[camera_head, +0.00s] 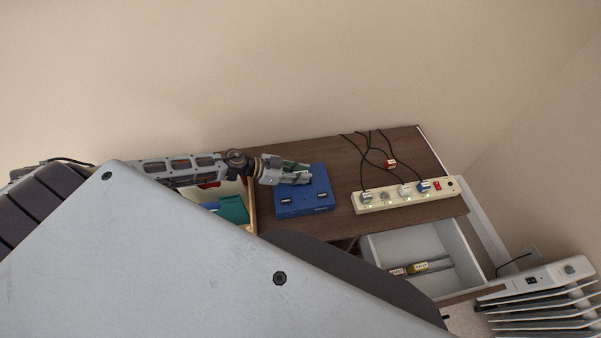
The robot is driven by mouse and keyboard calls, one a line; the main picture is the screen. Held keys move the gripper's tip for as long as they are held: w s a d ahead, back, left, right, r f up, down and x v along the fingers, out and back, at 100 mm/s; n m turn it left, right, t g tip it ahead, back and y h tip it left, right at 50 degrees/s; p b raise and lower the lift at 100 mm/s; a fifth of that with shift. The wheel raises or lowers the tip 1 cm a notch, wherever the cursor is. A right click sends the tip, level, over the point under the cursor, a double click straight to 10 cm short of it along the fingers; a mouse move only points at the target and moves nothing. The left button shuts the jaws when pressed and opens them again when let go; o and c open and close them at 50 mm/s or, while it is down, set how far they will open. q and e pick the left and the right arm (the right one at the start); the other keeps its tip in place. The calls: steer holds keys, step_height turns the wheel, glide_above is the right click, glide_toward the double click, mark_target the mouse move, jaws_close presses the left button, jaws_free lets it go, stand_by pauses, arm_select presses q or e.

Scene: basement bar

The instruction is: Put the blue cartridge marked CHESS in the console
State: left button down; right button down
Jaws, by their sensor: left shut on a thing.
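I cannot tell whether that thing touches the console. No CHESS marking is readable in this view. My right gripper is not in view.
A beige power strip (396,203) with plugs and black cables lies right of the console. A tray (252,206) with a teal item (233,210) is at left. An open white drawer (389,248) holds small labelled items (419,267). A heater (540,281) stands lower right.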

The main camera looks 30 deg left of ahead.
arm_select(q)
steer(key=shift+f, duration=0.2)
stand_by(0.6)
steer(key=c, duration=1.2)
jaws_free()
steer(key=shift+r, duration=0.1)
steer(key=shift+r, duration=4.85)
steer(key=shift+s, duration=0.1)
